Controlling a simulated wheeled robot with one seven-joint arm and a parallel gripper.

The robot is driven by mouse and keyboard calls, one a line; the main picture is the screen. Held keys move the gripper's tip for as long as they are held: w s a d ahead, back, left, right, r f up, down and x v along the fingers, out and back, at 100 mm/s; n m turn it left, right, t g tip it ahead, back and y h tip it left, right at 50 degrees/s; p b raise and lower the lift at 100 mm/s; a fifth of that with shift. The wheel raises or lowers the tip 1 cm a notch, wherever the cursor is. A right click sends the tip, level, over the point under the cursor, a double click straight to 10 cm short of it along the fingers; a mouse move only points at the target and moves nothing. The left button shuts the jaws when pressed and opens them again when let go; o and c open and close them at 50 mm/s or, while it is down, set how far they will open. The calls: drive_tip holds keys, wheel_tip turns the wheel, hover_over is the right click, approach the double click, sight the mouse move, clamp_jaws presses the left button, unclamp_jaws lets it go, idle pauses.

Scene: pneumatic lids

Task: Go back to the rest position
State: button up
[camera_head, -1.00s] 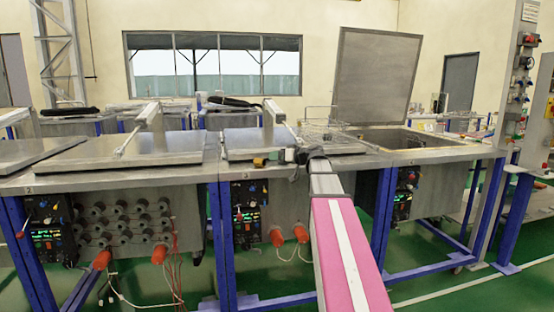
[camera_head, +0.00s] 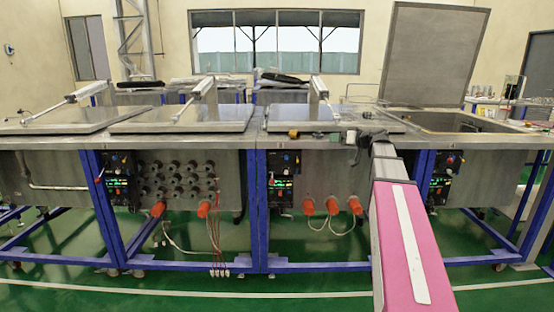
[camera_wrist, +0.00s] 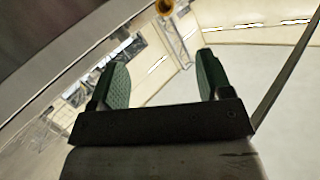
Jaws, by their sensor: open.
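My gripper (camera_wrist: 160,80) shows in the wrist view with its two green-padded fingers apart and nothing between them. The wrist camera looks up past the fingers toward the wall, windows and ceiling. In the head view my pink and white arm reaches forward on the right, and its far end with the gripper (camera_head: 350,138) is small and dark near the front edge of the steel bench (camera_head: 262,140). Whether the gripper touches the bench top cannot be told.
One lid (camera_head: 436,55) stands raised over an open tank (camera_head: 465,123) at right. Closed lids (camera_head: 185,120) with pneumatic cylinders (camera_head: 196,97) lie to the left. A small yellow-brown item (camera_head: 293,134) sits near the bench edge. Green floor (camera_head: 190,300) is free in front.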

drive_tip(key=s+a+f+m+g+h, duration=0.1)
drive_tip(key=s+a+f+g+h, duration=0.2)
drive_tip(key=f, duration=0.6)
drive_tip(key=s+a+f+m+g, duration=0.1)
drive_tip(key=s+a+f, duration=0.1)
drive_tip(key=s+f, duration=0.45)
drive_tip(key=s+a+f+m+g+h, duration=0.1)
drive_tip(key=s+a+f+g+h, duration=0.15)
drive_tip(key=f, duration=0.85)
drive_tip(key=s+f+m+g+h, duration=0.1)
drive_tip(key=s+f+g+h, duration=0.3)
drive_tip(key=s+f, duration=1.2)
drive_tip(key=shift+s+m+h, duration=0.4)
drive_tip(key=shift+s+h, duration=0.35)
drive_tip(key=shift+s, duration=0.1)
drive_tip(key=shift+o, duration=0.3)
drive_tip(key=shift+d+g, duration=0.1)
drive_tip(key=shift+g, duration=0.15)
